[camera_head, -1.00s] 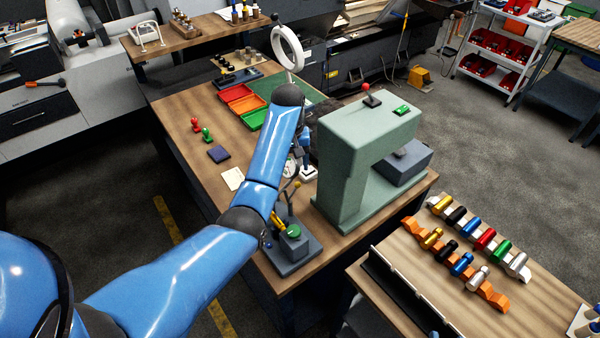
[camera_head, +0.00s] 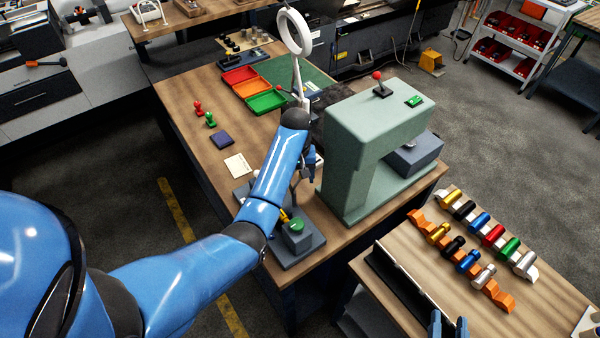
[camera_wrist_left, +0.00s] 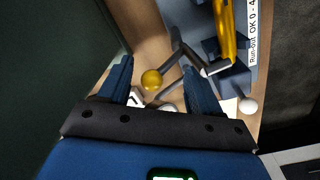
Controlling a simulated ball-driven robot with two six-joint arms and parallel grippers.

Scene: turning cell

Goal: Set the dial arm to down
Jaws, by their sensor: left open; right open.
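In the left wrist view a dark rod with a yellow ball (camera_wrist_left: 151,80) at its end, which looks like the dial arm, stands out from a grey-blue fixture. My left gripper (camera_wrist_left: 158,73) is open, with one blue finger on each side of the ball in the picture; I see no contact. In the head view my left gripper (camera_head: 311,165) is mostly hidden by my own arm, above the fixture base (camera_head: 298,252). The dial arm is hidden there. My right gripper (camera_head: 449,326) is open and empty at the bottom edge.
A green press (camera_head: 350,140) stands right of the fixture. A green button (camera_head: 296,225) and a yellow part (camera_wrist_left: 226,32) sit on the fixture. A white ring on a stand (camera_head: 293,32) rises behind.

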